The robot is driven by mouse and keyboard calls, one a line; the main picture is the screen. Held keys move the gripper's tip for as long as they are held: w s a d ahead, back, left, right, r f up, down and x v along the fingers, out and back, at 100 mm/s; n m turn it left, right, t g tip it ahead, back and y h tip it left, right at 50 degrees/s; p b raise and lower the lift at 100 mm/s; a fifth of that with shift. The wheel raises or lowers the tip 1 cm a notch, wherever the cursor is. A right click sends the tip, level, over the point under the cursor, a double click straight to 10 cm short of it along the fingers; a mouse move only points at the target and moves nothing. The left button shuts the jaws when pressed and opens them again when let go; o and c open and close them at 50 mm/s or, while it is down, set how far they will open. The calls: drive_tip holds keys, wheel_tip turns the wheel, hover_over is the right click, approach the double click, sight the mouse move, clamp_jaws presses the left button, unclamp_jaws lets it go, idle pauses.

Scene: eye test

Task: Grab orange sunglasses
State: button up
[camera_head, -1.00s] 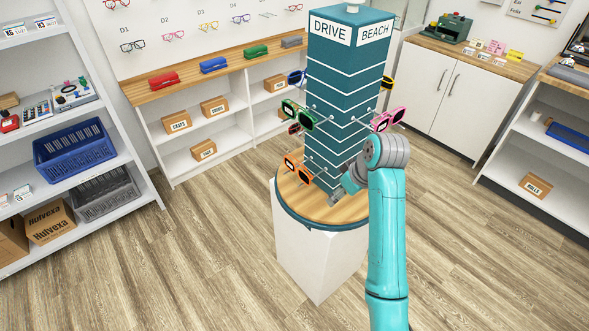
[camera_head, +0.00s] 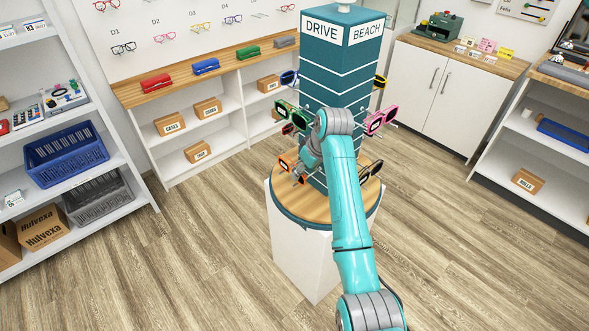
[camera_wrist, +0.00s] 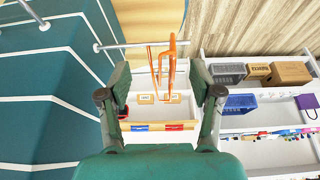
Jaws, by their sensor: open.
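The orange sunglasses (camera_head: 284,163) hang low on the left face of the teal display tower (camera_head: 340,72), partly hidden behind my arm in the head view. In the wrist view the sunglasses (camera_wrist: 172,62) show nearly edge-on, by a thin metal peg (camera_wrist: 150,45) that sticks out from the tower. My gripper (camera_wrist: 160,78) is open and empty. Its two fingers stand left and right of the sunglasses' lower part in that picture. I see no contact. In the head view my gripper (camera_head: 299,175) is small beside the orange pair.
Green sunglasses (camera_head: 293,114) hang above the orange pair, and pink sunglasses (camera_head: 380,119) and black sunglasses (camera_head: 371,169) hang on the right face. Several pegs jut from the tower. It stands on a round wooden top (camera_head: 305,208). Open floor (camera_head: 200,260) lies around the stand.

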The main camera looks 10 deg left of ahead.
drive_tip(key=shift+x, duration=1.15)
drive_tip(key=shift+s+d+f, duration=0.1)
drive_tip(key=shift+d, duration=0.05)
drive_tip(key=c, duration=1)
